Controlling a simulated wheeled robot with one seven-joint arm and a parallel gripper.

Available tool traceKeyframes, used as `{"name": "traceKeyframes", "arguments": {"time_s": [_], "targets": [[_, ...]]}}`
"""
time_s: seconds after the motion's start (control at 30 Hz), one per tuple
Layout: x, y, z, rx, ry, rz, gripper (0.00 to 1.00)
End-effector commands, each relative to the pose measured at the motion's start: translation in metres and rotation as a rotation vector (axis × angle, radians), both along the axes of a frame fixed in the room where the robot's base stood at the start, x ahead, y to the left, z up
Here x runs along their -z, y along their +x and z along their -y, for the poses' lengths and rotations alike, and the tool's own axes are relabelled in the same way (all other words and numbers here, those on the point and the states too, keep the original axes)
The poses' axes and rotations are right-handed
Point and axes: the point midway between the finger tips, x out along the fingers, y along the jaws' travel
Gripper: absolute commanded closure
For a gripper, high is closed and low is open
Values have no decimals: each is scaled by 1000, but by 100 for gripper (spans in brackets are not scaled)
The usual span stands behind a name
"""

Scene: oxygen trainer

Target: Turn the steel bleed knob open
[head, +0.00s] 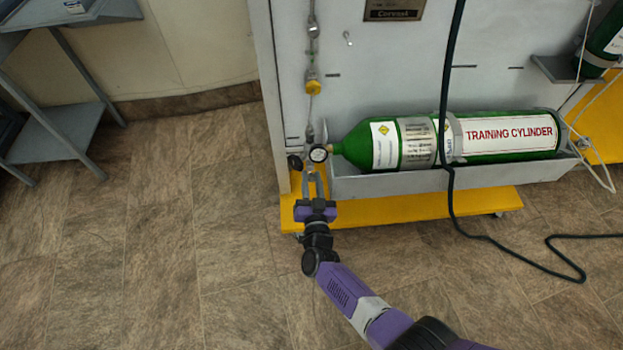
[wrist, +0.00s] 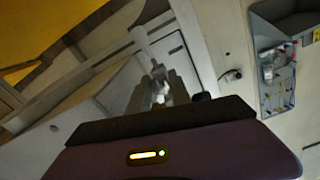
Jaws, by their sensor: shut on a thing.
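My gripper (head: 312,176) reaches up from below to the valve fittings at the left end of the green cylinder in the head view. Its fingers also show in the wrist view (wrist: 158,92), closed around a small bright metal piece, the steel bleed knob (wrist: 160,89). The fingers hide much of the knob, so how far it is turned cannot be told. A round gauge (head: 318,154) with a white face sits just above the fingertips. A black knob (head: 295,162) is just left of the gauge.
The green training cylinder (head: 490,138) lies in a grey trough (head: 450,180) on a yellow base (head: 400,208). A black hose (head: 450,200) hangs in front of it and runs over the floor. A grey shelf stand (head: 60,130) is at far left. The floor between is clear.

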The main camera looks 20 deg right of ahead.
Motion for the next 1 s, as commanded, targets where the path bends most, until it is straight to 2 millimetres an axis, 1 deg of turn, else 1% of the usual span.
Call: {"name": "traceKeyframes", "arguments": {"time_s": [0.1,0.13,0.2,0.23,0.53,0.63,1.0], "targets": [[2,-1,-1,-3,-1,-4,100],[2,-1,-1,-3,-1,-4,72],[2,-1,-1,-3,-1,-4,58],[1,0,-1,-3,0,-4,54],[0,-1,0,-1,0,-1,54],[0,-6,-3,-1,1,-2,54],[-1,-59,-20,-4,0,-2,54]]}}
